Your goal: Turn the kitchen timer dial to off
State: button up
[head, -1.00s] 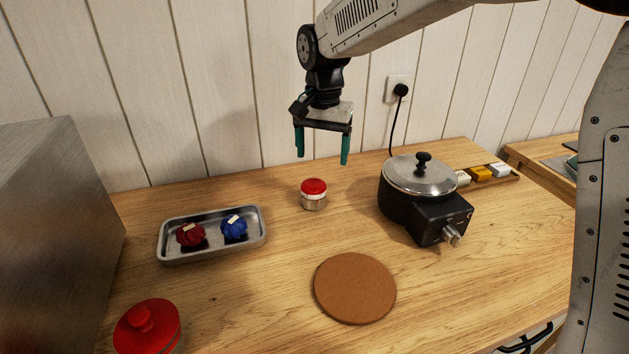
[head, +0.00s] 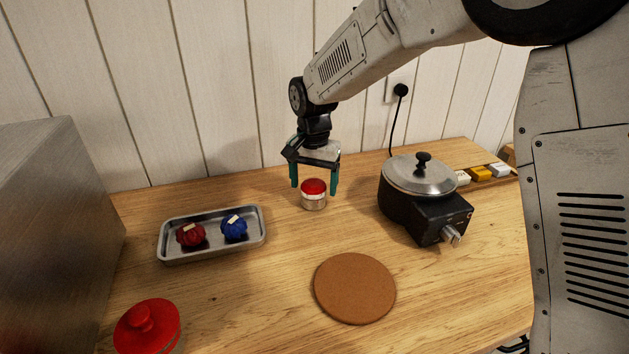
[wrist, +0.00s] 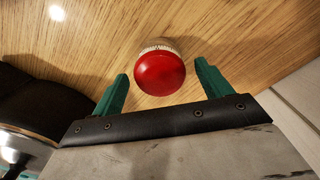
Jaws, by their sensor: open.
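The kitchen timer (head: 314,200) is a small round thing with a red domed top and a pale band, standing upright on the wooden worktop near the wall. In the wrist view the timer (wrist: 160,74) shows tick marks on its white band; I cannot read its setting. My gripper (head: 314,190) is open above and around it, pointing down, its two green fingers to either side of the red top. In the wrist view gaps show between the red top and both fingers, so I see no contact.
A black electric pot (head: 410,205) with a lid and a front knob stands to the right. A metal tray (head: 212,250) with a red and a blue bundle lies to the left. A cork mat (head: 355,288) and a red-lidded jar (head: 148,328) are nearer. Worktop around the timer is clear.

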aim_at(313, 183)
jog(key=c, duration=1)
jog(key=shift+n, duration=0.3)
jog(key=n, duration=0.3)
jog(key=shift+n, duration=2.1)
jog(key=o, duration=1)
jog(key=shift+r, duration=0.1)
notch_tip(313, 183, up, 8)
jog(key=shift+f, duration=0.15)
